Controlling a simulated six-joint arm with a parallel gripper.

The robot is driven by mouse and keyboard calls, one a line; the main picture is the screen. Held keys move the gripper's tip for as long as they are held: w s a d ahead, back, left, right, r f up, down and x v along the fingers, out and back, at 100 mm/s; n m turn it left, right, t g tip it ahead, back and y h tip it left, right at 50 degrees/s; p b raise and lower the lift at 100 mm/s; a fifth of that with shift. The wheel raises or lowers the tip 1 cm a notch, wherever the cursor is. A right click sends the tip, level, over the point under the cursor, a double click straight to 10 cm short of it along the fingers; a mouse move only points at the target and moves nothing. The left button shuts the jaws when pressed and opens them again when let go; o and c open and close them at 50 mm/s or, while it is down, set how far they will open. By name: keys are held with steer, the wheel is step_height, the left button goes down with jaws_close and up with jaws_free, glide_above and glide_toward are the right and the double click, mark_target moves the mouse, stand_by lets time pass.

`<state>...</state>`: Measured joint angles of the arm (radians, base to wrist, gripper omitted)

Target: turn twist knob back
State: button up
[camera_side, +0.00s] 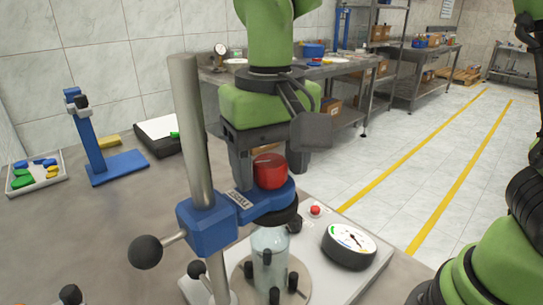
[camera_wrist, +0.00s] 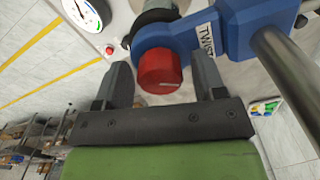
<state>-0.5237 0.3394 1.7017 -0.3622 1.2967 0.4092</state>
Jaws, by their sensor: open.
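The red twist knob (camera_side: 269,171) sits on top of the blue arm (camera_side: 262,203) of the fixture, which is clamped to a grey post (camera_side: 191,130). In the wrist view the red knob (camera_wrist: 159,71) shows a pale line on its face. The blue arm carries a "TWIST" label (camera_wrist: 207,38). My gripper (camera_side: 270,165) is around the knob from above. In the wrist view my gripper (camera_wrist: 163,78) is open, with one finger on each side of the knob and visible gaps between. A clear bottle (camera_side: 270,250) stands under the blue arm.
A round gauge (camera_side: 349,246) and a red button (camera_side: 315,210) sit on the white base plate to the right. A black ball handle (camera_side: 146,251) sticks out left of the post. A blue stand (camera_side: 95,145) and a tray of colored parts (camera_side: 36,173) are at far left.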

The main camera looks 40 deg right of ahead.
mark_target(272, 160)
steer(key=c, duration=0.8)
steer(key=n, duration=0.5)
steer(key=shift+c, duration=0.2)
steer(key=o, duration=1.1)
steer(key=shift+r, duration=3.5)
steer(key=shift+d, duration=0.1)
